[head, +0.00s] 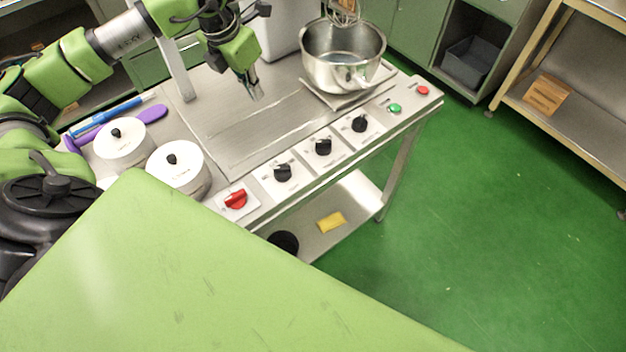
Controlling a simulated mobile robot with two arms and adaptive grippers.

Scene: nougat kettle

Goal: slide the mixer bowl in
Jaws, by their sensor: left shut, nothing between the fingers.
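The steel mixer bowl (318,72) stands upright at the back right of the steel work table, with a handle at its front. It sits on a flat plate (340,99) at the foot of the mixer. A wire whisk (343,14) hangs over the bowl's back rim, and its lower end is partly hidden. My left gripper (256,95) is shut and empty, pointing down over the table to the left of the bowl, apart from it. My right gripper is not in view.
Two white lidded pots (178,178) stand at the table's left, near a purple spatula (152,113) and a blue tool (122,108). Black knobs (323,147), a red knob (236,199), and green (395,108) and red buttons (423,90) line the front. The tabletop's middle is clear.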

